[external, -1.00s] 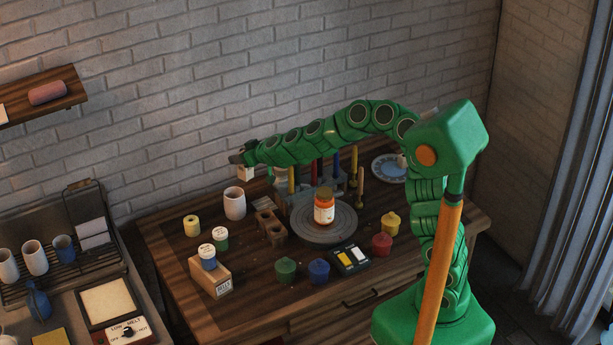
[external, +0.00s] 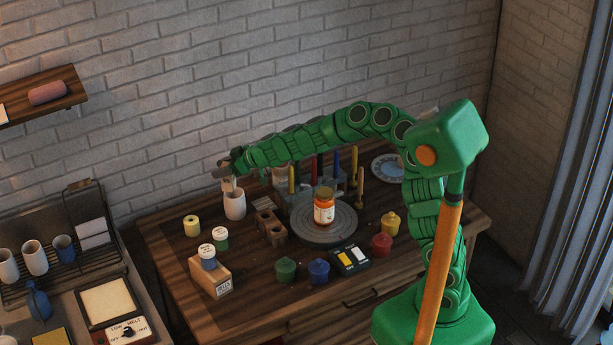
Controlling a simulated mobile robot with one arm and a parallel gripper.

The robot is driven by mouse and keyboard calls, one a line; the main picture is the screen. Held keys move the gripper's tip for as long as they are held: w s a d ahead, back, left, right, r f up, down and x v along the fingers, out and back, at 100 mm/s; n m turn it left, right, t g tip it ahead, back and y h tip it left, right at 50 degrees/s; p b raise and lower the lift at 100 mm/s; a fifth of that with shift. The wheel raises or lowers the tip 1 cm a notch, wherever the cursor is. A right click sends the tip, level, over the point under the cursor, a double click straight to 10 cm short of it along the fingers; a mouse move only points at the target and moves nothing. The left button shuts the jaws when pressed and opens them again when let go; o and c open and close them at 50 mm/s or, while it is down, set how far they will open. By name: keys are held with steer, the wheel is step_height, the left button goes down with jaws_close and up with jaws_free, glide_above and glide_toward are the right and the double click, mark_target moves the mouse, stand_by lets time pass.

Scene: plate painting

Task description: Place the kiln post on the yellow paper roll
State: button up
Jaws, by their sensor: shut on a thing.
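The yellow paper roll (external: 191,226) stands upright on the left side of the wooden table, with a dark hole in its top. My gripper (external: 226,173) is shut on a small pale block, which I take to be the kiln post (external: 228,185). It hangs below the jaws, partly hidden by them, above and to the right of the roll in the picture. In this view it overlaps the rim of the white cup (external: 235,206); I cannot tell how far apart they are.
A brown brick with holes (external: 270,228) and a grey turntable (external: 335,236) bearing an orange jar (external: 324,208) are to the right. The table left of the roll looks bare.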

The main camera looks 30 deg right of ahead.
steer(key=s+a+r+n+g+y, duration=0.3)
steer(key=s+a+n+g, duration=0.1)
steer(key=n+g, duration=0.3)
steer(key=shift+s+a+n+g, duration=0.2)
steer(key=shift+a+n+g, duration=0.25)
steer(key=shift+a, duration=0.2)
steer(key=shift+w+a+f, duration=1.25)
steer(key=shift+w+f, duration=0.7)
steer(key=shift+f, duration=1.05)
steer(key=shift+w+a+f, duration=1.25)
steer(key=shift+w+f, duration=0.65)
steer(key=shift+f, duration=1.1)
steer(key=shift+w+a+f, duration=1.25)
steer(key=shift+w+f, duration=0.7)
steer(key=shift+f, duration=1.05)
steer(key=shift+f, duration=0.1)
